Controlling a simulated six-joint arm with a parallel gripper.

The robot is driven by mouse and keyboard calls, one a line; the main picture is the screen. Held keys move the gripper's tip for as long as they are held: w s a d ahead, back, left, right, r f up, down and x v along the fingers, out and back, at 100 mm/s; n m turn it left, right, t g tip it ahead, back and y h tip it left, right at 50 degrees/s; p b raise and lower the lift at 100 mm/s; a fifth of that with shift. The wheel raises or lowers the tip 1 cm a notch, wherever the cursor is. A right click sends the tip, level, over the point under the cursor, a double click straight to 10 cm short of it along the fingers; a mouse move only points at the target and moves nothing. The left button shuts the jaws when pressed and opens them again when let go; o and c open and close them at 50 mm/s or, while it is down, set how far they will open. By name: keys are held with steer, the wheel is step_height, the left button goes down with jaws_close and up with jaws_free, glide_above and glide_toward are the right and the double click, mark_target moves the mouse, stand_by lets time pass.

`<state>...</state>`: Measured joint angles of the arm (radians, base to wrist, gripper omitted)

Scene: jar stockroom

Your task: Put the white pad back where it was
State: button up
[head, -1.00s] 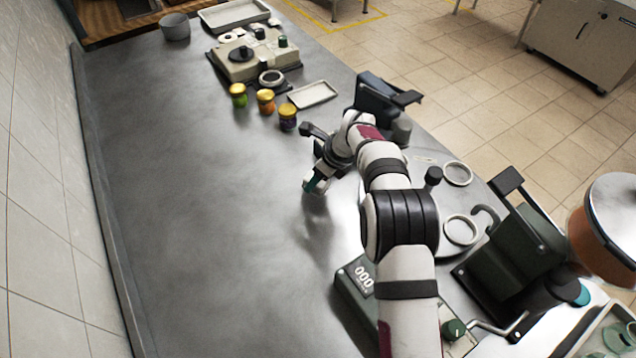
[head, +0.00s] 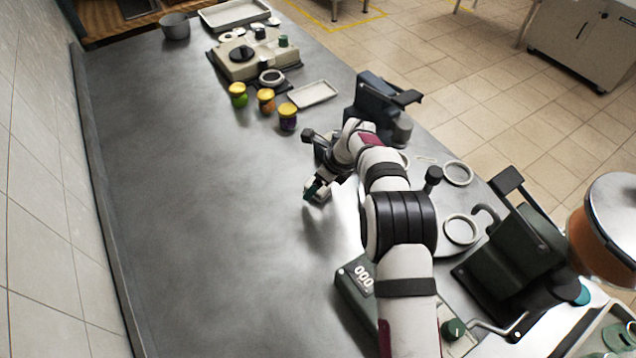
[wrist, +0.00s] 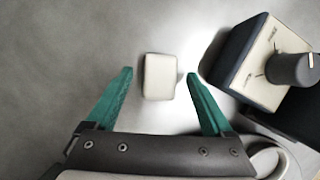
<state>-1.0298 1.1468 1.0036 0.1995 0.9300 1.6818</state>
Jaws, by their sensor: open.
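The white pad (wrist: 159,77) is a small white block with rounded corners. In the wrist view it lies on the grey metal counter, just ahead of and between the two green fingertips. My gripper (wrist: 160,78) is open, with a finger on each side of the pad and a clear gap on both sides. In the head view my gripper (head: 314,189) is low over the middle of the counter, and the pad there is hard to tell from the fingers. Whether the fingers are at the pad's height cannot be told.
In the wrist view a dark box with a white dial face (wrist: 270,62) stands close to the right finger. In the head view three yellow-lidded jars (head: 265,101) stand beyond the arm, near a shallow tray (head: 313,94). The counter's left side (head: 190,220) is clear.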

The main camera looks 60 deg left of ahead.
steer(key=v, duration=1.1)
steer(key=w+d+r+n, duration=0.1)
steer(key=w+d+r, duration=0.1)
steer(key=d+r, duration=0.35)
steer(key=w+d+r+n+t, duration=0.1)
steer(key=w+d+r, duration=0.1)
steer(key=d, duration=0.7)
steer(key=w+d+r+n, duration=0.1)
steer(key=d+r, duration=0.2)
steer(key=d, duration=0.5)
steer(key=s+d+r+n+h, duration=0.1)
steer(key=s+d, duration=0.3)
steer(key=d, duration=0.5)
steer(key=s+d+r+n+h, duration=0.1)
steer(key=s+d+n, duration=0.1)
steer(key=s+d, duration=0.5)
steer(key=s+d+f+n, duration=0.2)
steer(key=s+d, duration=0.5)
steer(key=d, duration=0.1)
steer(key=shift+f+t, duration=0.3)
steer(key=shift+f, duration=0.1)
steer(key=shift+s+d, duration=0.1)
steer(key=shift+s, duration=0.05)
